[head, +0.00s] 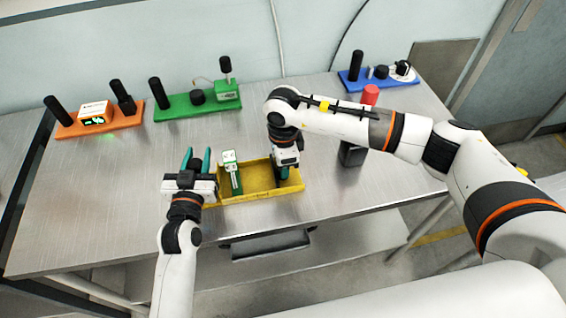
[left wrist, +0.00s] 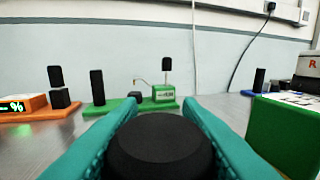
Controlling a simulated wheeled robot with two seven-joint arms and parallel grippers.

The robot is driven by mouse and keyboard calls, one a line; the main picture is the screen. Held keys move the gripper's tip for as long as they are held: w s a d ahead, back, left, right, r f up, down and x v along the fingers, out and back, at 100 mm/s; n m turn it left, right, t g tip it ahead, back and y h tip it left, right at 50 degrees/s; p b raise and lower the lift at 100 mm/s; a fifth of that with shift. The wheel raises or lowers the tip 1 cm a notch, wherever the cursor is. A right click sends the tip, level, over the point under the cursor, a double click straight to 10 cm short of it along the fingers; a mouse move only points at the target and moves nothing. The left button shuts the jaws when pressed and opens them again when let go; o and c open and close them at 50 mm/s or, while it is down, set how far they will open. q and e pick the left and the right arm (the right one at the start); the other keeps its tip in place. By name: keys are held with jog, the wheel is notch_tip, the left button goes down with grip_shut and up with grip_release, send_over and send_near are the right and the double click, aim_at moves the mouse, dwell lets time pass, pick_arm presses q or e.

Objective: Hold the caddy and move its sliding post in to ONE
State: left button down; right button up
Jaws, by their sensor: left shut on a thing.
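A yellow tray (head: 262,195), which I take to be the caddy, lies at the table's front. A green block with a white printed face (head: 231,170) stands in its left part; a green block with a white top (left wrist: 285,130) shows at the right of the left wrist view. My left gripper (head: 196,160) is at the tray's left end, its teal fingers closed on a round black post (left wrist: 160,145). I cannot tell whether this is the sliding post. My right gripper (head: 286,172) reaches down at the tray's right end; its fingertips are hidden. No ONE mark is readable.
Along the back stand an orange module (head: 99,123) with a lit display, a green module (head: 190,102) and a blue module (head: 377,78), each with black posts. A red cylinder (head: 371,95) and a dark block (head: 352,154) are near my right arm. The table's left front is clear.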

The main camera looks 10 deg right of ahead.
grip_shut()
jog(key=a, duration=0.7)
jog(key=o, duration=1)
grip_release()
jog(key=shift+c, duration=0.2)
jog(key=shift+d, duration=0.1)
notch_tip(320, 180, up, 12)
